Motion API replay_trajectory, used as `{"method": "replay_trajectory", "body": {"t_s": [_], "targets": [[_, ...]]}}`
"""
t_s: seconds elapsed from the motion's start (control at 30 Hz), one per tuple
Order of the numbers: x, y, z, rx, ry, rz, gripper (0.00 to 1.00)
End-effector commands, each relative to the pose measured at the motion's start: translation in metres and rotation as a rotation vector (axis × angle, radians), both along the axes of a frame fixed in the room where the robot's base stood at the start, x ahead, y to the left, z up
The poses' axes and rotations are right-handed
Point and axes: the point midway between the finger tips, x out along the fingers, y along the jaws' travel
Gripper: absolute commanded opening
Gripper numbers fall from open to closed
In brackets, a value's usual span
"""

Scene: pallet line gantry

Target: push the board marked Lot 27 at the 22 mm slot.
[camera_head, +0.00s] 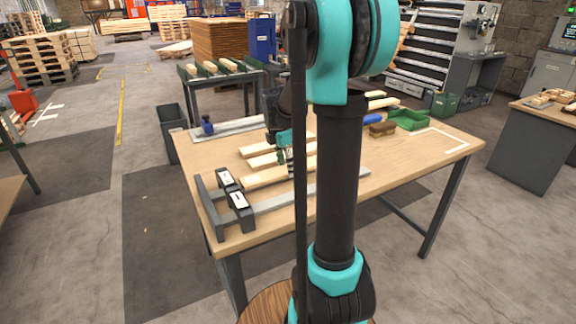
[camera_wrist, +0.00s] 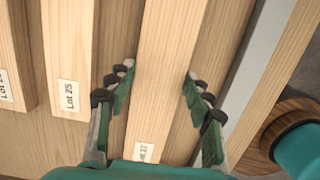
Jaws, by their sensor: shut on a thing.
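The board marked Lot 27 (camera_wrist: 163,70) lies between my gripper's fingers (camera_wrist: 158,82) in the wrist view, its label (camera_wrist: 144,152) near the bottom edge. My gripper is shut on this board. In the head view, it appears to be the nearest pale board (camera_head: 262,177) on the workbench, partly hidden by my arm. Two dark blocks with white labels (camera_head: 225,179) (camera_head: 239,200) stand at the bench's left end, beyond the board's left end. Their print is too small to read, so I cannot tell which is 22 mm.
The Lot 25 board (camera_wrist: 70,50) lies to the left in the wrist view. A grey metal rail (camera_wrist: 262,60) runs to the right of the held board. A blue object (camera_head: 207,126), a brown brush (camera_head: 383,129) and a green tray (camera_head: 410,119) also rest on the bench (camera_head: 420,160).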

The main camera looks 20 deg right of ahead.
Motion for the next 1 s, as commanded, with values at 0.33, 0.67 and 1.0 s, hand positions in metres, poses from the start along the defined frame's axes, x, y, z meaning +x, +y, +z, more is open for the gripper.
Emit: {"method": "replay_trajectory", "body": {"t_s": [0.33,0.67,1.0], "targets": [[-0.003,0.010,-0.001,0.002,0.001,0.001,0.18],[-0.004,0.019,-0.001,0.002,0.001,0.002,0.18],[-0.006,0.028,-0.001,0.002,0.001,0.001,0.18]]}}
